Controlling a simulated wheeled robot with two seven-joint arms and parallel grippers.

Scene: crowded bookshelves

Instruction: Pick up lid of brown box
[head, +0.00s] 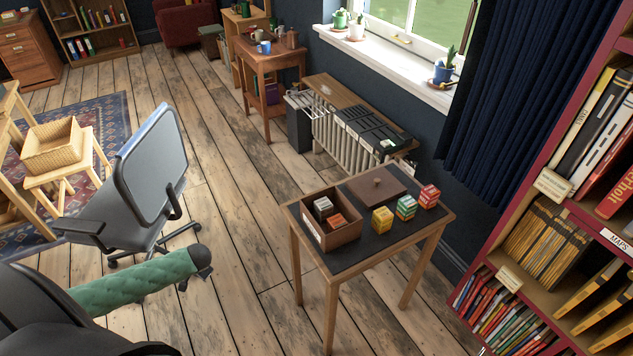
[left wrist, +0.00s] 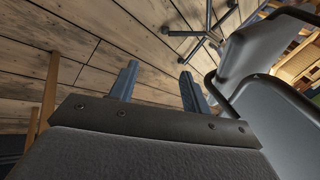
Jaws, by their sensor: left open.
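The open brown box (head: 346,237) stands on the left of the same table with small cartons inside. My left gripper (left wrist: 157,76) is open and empty in the left wrist view, its two blue-grey fingers over floorboards. In the head view my green-sleeved left arm ends left of the table, well apart from the lid; its fingers are mostly hidden there. My right gripper is not in view.
Yellow (head: 382,219), green-striped (head: 406,207) and red (head: 429,196) cartons stand in front of and right of the lid. An office chair (head: 152,170) stands close to my left arm, also in the left wrist view (left wrist: 265,110). A bookshelf (head: 560,205) stands right. Floor between chair and table is clear.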

